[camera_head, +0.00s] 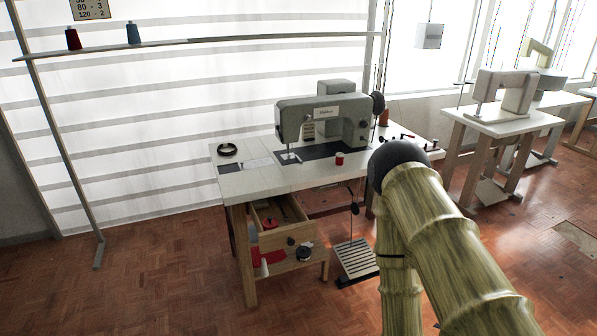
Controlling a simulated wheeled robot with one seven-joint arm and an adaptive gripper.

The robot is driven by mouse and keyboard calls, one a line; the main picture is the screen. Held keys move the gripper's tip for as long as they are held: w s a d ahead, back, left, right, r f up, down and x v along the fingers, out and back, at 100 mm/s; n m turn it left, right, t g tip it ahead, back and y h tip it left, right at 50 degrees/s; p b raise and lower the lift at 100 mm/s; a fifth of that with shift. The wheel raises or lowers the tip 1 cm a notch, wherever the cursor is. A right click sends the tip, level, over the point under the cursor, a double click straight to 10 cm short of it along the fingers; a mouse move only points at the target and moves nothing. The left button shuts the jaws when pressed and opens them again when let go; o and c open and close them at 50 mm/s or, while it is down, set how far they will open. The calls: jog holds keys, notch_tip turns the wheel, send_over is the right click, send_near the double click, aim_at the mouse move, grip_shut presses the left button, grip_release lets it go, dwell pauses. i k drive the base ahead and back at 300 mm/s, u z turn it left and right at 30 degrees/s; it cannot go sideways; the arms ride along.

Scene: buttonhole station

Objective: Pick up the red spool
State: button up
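A small red spool (339,158) with a pale top stands upright on the white sewing table (262,181), just in front of the grey sewing machine (322,116). A dark red cone spool (73,39) stands on the high rail at the upper left. Red items (270,224) also show in the open drawer under the table, too small to tell fully. My arm comes in from the lower right and ends in view at a dark round joint, right of the small red spool. My gripper is not in view.
A blue cone spool (133,33) stands on the rail (200,41). A black ring (228,149) lies at the table's left end. The open drawer (284,264) juts forward. A foot pedal (358,260) is below. Another machine table (502,120) stands right.

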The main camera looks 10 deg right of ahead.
aim_at(340, 155)
jog(key=u, duration=0.15)
jog(key=k, duration=0.55)
jog(key=u, duration=1.2)
jog(key=i, duration=1.65)
jog(key=z, duration=0.55)
jog(key=i, duration=1)
jog(key=z, duration=0.95)
